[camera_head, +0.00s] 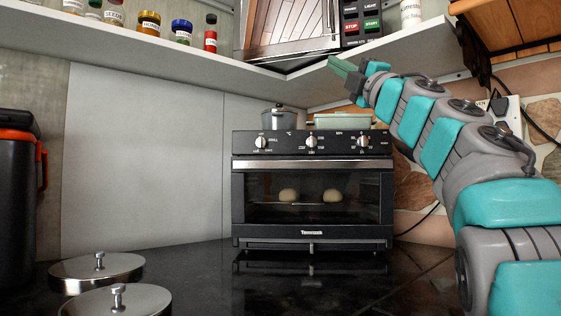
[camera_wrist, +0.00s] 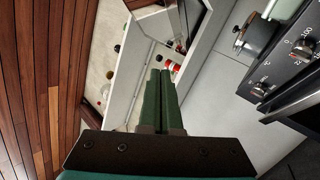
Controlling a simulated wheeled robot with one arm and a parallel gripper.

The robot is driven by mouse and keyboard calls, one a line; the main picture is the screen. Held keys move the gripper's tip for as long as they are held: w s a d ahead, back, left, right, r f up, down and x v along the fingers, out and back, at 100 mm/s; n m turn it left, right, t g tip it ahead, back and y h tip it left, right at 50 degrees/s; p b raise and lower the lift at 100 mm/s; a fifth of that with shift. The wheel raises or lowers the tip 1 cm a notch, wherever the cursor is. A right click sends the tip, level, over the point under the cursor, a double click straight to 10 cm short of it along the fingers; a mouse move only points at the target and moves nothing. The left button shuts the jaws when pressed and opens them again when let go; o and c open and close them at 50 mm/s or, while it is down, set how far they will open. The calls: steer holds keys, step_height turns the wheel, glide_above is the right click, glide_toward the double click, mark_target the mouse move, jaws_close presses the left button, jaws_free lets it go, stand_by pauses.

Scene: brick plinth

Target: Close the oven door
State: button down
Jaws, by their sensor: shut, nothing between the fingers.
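The black oven (camera_head: 235,190) stands on the dark counter, facing me, with a knob panel along its top. Its door (camera_head: 312,225) is upright across the front below the panel, with a silver handle bar (camera_head: 312,164) along its top edge. I cannot tell whether a small gap is left. Two pale rolls show through the glass. My gripper (camera_head: 342,67) is shut and empty, above and apart from the oven, near the shelf. In the wrist view its green fingers (camera_wrist: 159,76) lie together, and part of the oven (camera_wrist: 299,55) shows at right.
A shelf (camera_head: 150,50) with several jars runs overhead, with a microwave (camera_head: 290,30) on it. A pot (camera_head: 284,120) and a green dish (camera_head: 343,121) sit on the oven. Two metal lids (camera_head: 97,270) lie at front left. A dark container (camera_head: 18,190) stands far left.

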steer(key=w+a+f+g, duration=0.2)
steer(key=f, duration=0.4)
steer(key=w+a+f+g, duration=0.1)
steer(key=a+f+g, duration=0.15)
steer(key=f, duration=0.25)
steer(key=g+h+p, duration=0.1)
steer(key=g, duration=0.2)
glide_toward(269, 161)
steer(key=w+a, duration=0.2)
steer(key=a, duration=0.2)
steer(key=shift+w+d+r+p, duration=0.1)
steer(key=shift+w+d+p, duration=0.15)
steer(key=shift+w, duration=0.35)
steer(key=shift+w+d+r+p, duration=0.15)
steer(key=shift+w+p, duration=0.15)
steer(key=shift+w, duration=0.35)
steer(key=shift+w, duration=0.1)
